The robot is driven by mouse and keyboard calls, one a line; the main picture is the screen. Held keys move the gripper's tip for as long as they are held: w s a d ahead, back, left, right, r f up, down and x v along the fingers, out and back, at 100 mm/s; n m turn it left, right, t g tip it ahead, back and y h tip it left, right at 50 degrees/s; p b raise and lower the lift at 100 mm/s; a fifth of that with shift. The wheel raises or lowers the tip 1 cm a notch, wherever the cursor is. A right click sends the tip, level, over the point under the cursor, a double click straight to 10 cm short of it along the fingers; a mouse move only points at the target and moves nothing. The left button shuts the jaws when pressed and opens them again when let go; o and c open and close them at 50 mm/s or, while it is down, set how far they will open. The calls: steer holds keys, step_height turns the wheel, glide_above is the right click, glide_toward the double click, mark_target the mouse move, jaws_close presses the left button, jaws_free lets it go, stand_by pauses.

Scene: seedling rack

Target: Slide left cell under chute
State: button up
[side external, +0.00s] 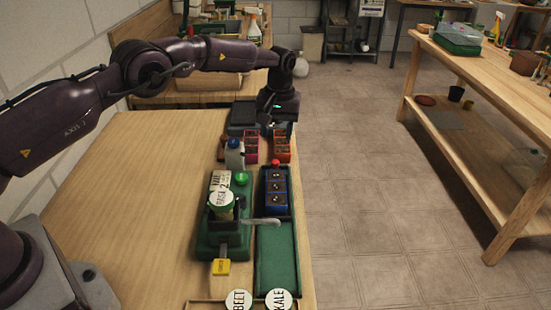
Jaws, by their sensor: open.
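A blue block of dark cells (276,191) lies in the far part of a long green track (277,262). The near part of the track is bare. A silver chute (261,221) sticks out from a green dispenser (208,240) and reaches over the track, just nearer than the blue block. I cannot tell which cell is meant by the left one. My gripper (278,131) points down at the far end, above or beside an orange cell block (282,151). It is open, its fingertips are small and dark, and I see no contact with the blue block.
A pink cell block (251,150) stands left of the orange one. Round labels reading BEET (237,300) and KALE (279,299) lie at the front. The table's left side is clear.

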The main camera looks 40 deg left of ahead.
mark_target(275, 161)
steer(key=f, duration=0.9)
steer(key=shift+s+a, duration=0.15)
steer(key=shift+a, duration=0.05)
jaws_close()
